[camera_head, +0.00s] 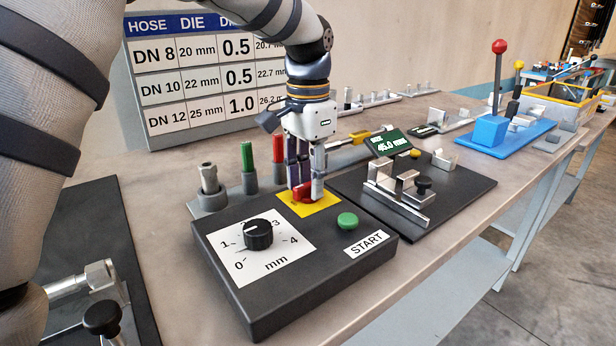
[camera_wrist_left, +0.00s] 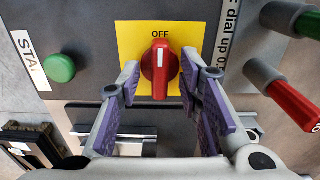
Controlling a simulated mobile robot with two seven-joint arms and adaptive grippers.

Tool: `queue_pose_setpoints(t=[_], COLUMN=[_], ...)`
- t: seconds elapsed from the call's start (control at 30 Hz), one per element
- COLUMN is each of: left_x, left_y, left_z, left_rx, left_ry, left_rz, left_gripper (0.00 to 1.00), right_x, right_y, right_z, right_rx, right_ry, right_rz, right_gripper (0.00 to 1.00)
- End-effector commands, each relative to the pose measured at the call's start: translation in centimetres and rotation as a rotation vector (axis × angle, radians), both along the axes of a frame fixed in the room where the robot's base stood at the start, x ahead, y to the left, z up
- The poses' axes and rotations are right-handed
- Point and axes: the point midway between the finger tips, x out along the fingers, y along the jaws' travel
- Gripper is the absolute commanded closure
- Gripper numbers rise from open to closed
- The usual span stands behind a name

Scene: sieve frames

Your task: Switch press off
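The red rotary switch (camera_head: 302,194) sits on a yellow plate (camera_head: 322,208) at the back of the black control box (camera_head: 290,268). My left gripper (camera_head: 306,186) points down over it. In the left wrist view the red knob (camera_wrist_left: 160,68) stands between the spread purple-padded fingertips (camera_wrist_left: 160,84), one on each side. I cannot tell whether the pads touch it. The knob's white mark points up at the word OFF on the yellow plate (camera_wrist_left: 128,42). Other lettering on the plate is hidden or out of view. My right gripper is not in view.
The box also has a black mm dial (camera_head: 258,235) and a green START button (camera_head: 347,220). Red and green handled tools (camera_head: 249,165) stand close behind. A metal fixture with a 45.0 mm display (camera_head: 388,143) lies to the right. A die chart (camera_head: 190,75) stands behind.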

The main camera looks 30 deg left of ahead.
Motion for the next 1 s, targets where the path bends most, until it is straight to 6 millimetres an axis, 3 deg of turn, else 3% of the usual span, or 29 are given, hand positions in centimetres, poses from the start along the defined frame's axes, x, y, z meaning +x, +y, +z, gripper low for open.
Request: queue_pose_setpoints(t=[0.27,0.7,1.0], left_x=[0.0,0.1,0.0], left_y=[0.0,0.0,0.0], left_z=[0.5,10.6,12.0], left_rx=[0.0,0.001,0.0], left_ry=[-0.002,-0.004,0.001], left_rz=[-0.001,0.0,-0.002], left_gripper=[0.67,0.67,0.67], right_x=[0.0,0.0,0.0], right_y=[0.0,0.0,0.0], right_z=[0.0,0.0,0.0], right_rx=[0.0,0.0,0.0], right_ry=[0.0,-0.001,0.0], right_rz=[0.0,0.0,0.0], right_gripper=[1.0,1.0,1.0])
